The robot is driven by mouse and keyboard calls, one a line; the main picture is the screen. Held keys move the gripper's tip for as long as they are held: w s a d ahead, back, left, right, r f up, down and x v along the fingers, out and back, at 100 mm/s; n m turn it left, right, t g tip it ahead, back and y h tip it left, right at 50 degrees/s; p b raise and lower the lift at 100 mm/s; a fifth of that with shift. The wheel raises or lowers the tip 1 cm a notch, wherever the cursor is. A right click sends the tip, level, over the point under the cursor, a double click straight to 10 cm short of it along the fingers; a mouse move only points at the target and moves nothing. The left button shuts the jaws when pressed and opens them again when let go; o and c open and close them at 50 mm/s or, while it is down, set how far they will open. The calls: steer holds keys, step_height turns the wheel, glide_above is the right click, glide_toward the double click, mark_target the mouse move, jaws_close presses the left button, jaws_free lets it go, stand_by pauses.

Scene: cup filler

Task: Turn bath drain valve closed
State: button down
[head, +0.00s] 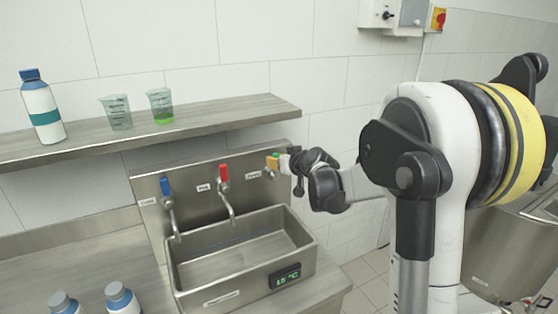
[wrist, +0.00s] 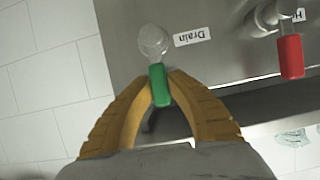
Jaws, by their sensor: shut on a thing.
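The drain valve has a green handle (wrist: 159,86) on a round metal stem beside a label reading "Drain" in the wrist view. It sits at the right end of the metal back panel (head: 152,203). My gripper (wrist: 157,88) has its yellow fingers closed on either side of the green handle. In the head view the green handle (head: 277,155) shows only as a small patch at the yellow fingers of my gripper (head: 274,161), and the valve is mostly hidden there. The steel bath (head: 238,252) lies below the panel, with a display reading 15 °C on its front.
A blue-handled tap (head: 165,187) and a red-handled tap (head: 223,173) stand left of the drain valve; the red handle (wrist: 290,56) is close by in the wrist view. A shelf (head: 210,117) above holds a bottle (head: 42,106) and two beakers. More bottles stand at lower left.

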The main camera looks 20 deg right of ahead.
steer(key=shift+a+n, duration=0.25)
steer(key=shift+n, duration=0.05)
stand_by(0.4)
steer(key=c, duration=1.3)
jaws_free()
steer(key=shift+f, duration=0.1)
steer(key=shift+s, duration=0.1)
steer(key=v, duration=1.1)
steer(key=shift+s+r, duration=0.3)
steer(key=shift+s, duration=0.05)
steer(key=shift+a, duration=0.2)
